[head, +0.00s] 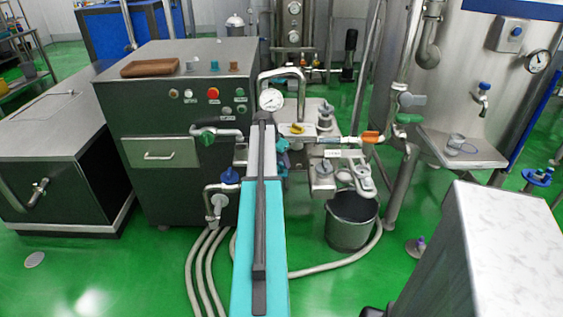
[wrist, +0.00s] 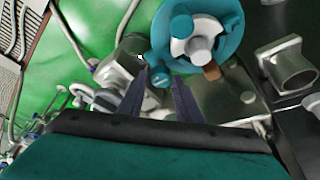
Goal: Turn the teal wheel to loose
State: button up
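The teal wheel (wrist: 228,48) shows at the top of the wrist view, with a pale grey hub at its centre. A small teal knob (wrist: 161,79) sticks out at its lower left edge. My gripper (wrist: 160,74) has its two dark fingers apart, with the knob between their tips in the picture; I cannot tell whether they touch it. In the head view, small teal parts, seemingly the wheel (head: 281,145), show just right of my arm, which hides the rest and my gripper.
A dark cabinet (head: 180,122) with buttons stands left of my arm. Pipes, a pressure gauge (head: 271,100) and an orange-handled valve (head: 370,137) crowd the right. A bucket (head: 350,222) and hoses (head: 203,270) are on the green floor. A steel tank (head: 480,60) stands behind at right.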

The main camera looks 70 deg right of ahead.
jog(key=c, duration=0.6)
jog(key=shift+c, duration=0.2)
jog(key=shift+n, duration=0.5)
jog(key=n, duration=0.1)
jog(key=n+t, duration=0.1)
jog(key=n, duration=0.1)
jog(key=n+t, duration=0.1)
jog(key=shift+s, duration=0.3)
jog(key=n+t, duration=0.1)
jog(key=n, duration=0.2)
jog(key=n+t, duration=0.1)
jog(key=n, duration=0.2)
jog(key=shift+s+p, duration=0.2)
jog(key=shift+p, duration=0.15)
jog(key=n, duration=0.2)
jog(key=n+t+y, duration=0.1)
jog(key=n, duration=0.1)
jog(key=n+y, duration=0.1)
jog(key=n, duration=0.1)
jog(key=shift+s+d+f+n+t+b, duration=0.1)
jog(key=shift+s+d+n+t+b, duration=0.05)
jog(key=shift+d+n+t+b, duration=0.2)
jog(key=n, duration=0.2)
jog(key=n+y, duration=0.1)
jog(key=n, duration=0.1)
jog(key=shift+d+t+y+b, duration=0.1)
jog(key=shift+t+y+b, duration=0.15)
jog(key=shift+y+b, duration=0.05)
jog(key=shift+n+y, duration=0.5)
jog(key=shift+n, duration=0.65)
